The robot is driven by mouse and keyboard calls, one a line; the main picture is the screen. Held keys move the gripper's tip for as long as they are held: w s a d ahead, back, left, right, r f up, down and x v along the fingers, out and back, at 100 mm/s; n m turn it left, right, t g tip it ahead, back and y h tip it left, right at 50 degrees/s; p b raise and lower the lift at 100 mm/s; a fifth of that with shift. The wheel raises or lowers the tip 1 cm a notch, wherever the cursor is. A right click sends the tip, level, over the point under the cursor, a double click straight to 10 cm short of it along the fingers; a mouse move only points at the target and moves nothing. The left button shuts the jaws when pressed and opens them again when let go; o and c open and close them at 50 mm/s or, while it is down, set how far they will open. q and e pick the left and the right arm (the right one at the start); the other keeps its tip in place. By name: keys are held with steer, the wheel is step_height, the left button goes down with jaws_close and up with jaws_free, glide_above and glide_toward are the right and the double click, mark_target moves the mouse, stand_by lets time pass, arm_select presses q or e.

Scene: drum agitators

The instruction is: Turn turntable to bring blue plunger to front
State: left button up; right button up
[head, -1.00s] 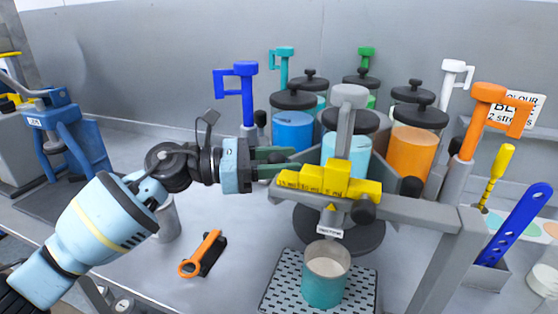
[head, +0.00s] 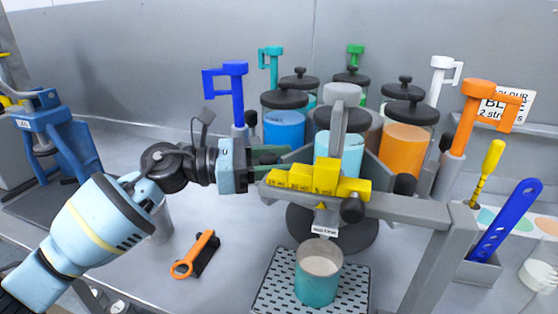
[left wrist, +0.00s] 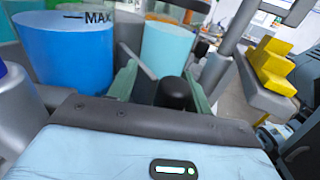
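The turntable carries several lidded drums and coloured plungers around a hub; its round dark base (head: 345,240) shows under the grey frame. The blue plunger (head: 232,95) stands at the left side, beside the blue drum (head: 285,128). A grey plunger (head: 340,105) faces the front, and an orange plunger (head: 482,110) is at the right. My left gripper (head: 272,158) is at the front left of the turntable, below the blue drum. In the left wrist view its green fingers (left wrist: 163,88) are apart, with a black knob (left wrist: 175,93) between them; contact is unclear. My right gripper is not in view.
A yellow stepped block (head: 318,180) sits on the grey front bar, close right of my gripper. Below it, a teal cup (head: 318,272) stands on a perforated tray (head: 268,290). An orange-handled tool (head: 195,255) lies on the bench. A blue press (head: 55,135) stands left.

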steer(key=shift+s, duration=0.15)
arm_select(q)
steer(key=a+b, duration=0.1)
steer(key=a, duration=0.7)
steer(key=shift+s+b, duration=0.25)
steer(key=shift+b, duration=0.05)
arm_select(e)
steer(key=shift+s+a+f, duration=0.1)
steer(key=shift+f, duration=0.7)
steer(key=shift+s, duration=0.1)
